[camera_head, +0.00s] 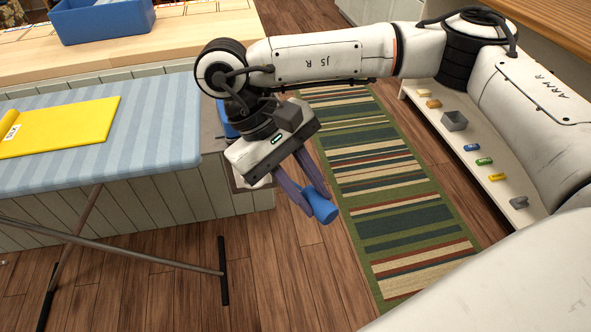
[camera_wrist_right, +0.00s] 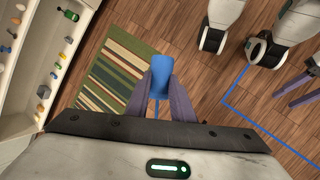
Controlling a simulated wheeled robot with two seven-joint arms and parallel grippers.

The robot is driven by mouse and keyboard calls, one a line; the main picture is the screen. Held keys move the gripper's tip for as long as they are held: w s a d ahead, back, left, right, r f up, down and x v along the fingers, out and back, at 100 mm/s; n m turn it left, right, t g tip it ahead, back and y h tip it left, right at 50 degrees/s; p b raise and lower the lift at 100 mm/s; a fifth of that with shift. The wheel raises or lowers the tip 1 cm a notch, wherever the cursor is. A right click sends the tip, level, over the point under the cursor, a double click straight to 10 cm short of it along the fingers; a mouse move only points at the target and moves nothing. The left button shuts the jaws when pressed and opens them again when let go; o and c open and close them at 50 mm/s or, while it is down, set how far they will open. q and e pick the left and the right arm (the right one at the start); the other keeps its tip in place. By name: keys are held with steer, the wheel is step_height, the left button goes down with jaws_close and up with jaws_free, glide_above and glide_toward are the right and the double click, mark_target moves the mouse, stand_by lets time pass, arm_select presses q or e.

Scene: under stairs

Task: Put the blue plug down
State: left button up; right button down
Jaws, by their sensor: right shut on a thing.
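The blue plug (camera_head: 320,207) is a small blue cylinder held in the air between the purple fingers of my right gripper (camera_head: 307,188). In the right wrist view the blue plug (camera_wrist_right: 161,76) sits between the two fingertips of my right gripper (camera_wrist_right: 160,92), with its wider end outward. The gripper is shut on it. Wood floor and the edge of a striped rug lie below it. My left gripper is not in the head view.
An ironing board (camera_head: 150,140) with a yellow cloth (camera_head: 65,126) stands left. A blue bin (camera_head: 100,18) sits on a wooden counter (camera_head: 200,42). A striped rug (camera_head: 400,215) lies on the floor. A low white shelf (camera_head: 470,133) at right holds several small items.

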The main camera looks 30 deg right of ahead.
steer(key=w+a+r+n+t+h, duration=0.25)
steer(key=a+r+n, duration=0.55)
steer(key=a, duration=0.5)
steer(key=w+a+f+n+t+y, duration=0.1)
steer(key=w+a+f+n+t, duration=0.2)
steer(key=a+f+n, duration=0.1)
steer(key=s+d+r+m+g, duration=0.4)
steer(key=s+d+r+m, duration=0.1)
steer(key=d+r+m, duration=0.35)
steer(key=d+f+m, duration=0.1)
steer(key=d+f, duration=0.2)
steer(key=f, duration=0.1)
steer(key=d+f+m+g+y, duration=0.1)
steer(key=d+f, duration=0.2)
steer(key=f, duration=0.1)
steer(key=d+f+m, duration=0.2)
steer(key=d+f, duration=0.1)
steer(key=f, duration=0.2)
steer(key=shift+s+d+f+g+y, duration=0.1)
steer(key=shift+s+d+g+y, duration=0.05)
steer(key=shift+s+g+y, duration=0.25)
steer(key=shift+w, duration=0.1)
